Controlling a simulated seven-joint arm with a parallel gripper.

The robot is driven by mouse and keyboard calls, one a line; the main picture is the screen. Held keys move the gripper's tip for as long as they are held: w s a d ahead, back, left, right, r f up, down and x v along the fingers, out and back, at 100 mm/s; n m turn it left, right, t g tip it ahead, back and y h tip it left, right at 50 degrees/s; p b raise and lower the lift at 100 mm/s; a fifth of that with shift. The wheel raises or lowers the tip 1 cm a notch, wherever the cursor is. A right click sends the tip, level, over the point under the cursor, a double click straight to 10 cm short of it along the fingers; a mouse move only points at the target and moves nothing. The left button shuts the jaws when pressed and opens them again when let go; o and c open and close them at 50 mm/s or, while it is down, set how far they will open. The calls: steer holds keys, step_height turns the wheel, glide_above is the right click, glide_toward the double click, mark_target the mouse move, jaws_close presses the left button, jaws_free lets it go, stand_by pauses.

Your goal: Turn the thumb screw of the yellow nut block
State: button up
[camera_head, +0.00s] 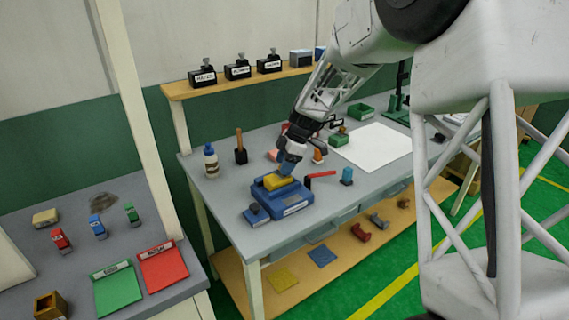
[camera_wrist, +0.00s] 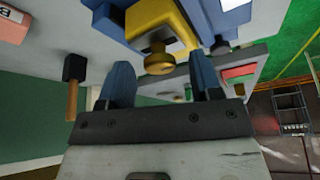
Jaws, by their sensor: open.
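The yellow nut block (camera_head: 277,182) sits in a blue holder (camera_head: 291,201) on the grey bench. In the wrist view the yellow nut block (camera_wrist: 158,18) is at the top middle, with its round brass thumb screw (camera_wrist: 159,62) facing my gripper. My gripper (camera_wrist: 162,70) is open and empty. Its two blue fingers stand to the left and right of the thumb screw, with a visible gap on each side. In the head view my gripper (camera_head: 288,164) is just behind and above the block, and the thumb screw cannot be made out there.
A wooden-handled tool (camera_head: 240,148) and a bottle (camera_head: 211,162) stand behind to the left. A white sheet (camera_head: 376,147) lies at the right. The bench's front left is mostly clear.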

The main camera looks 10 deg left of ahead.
steer(key=c, duration=0.9)
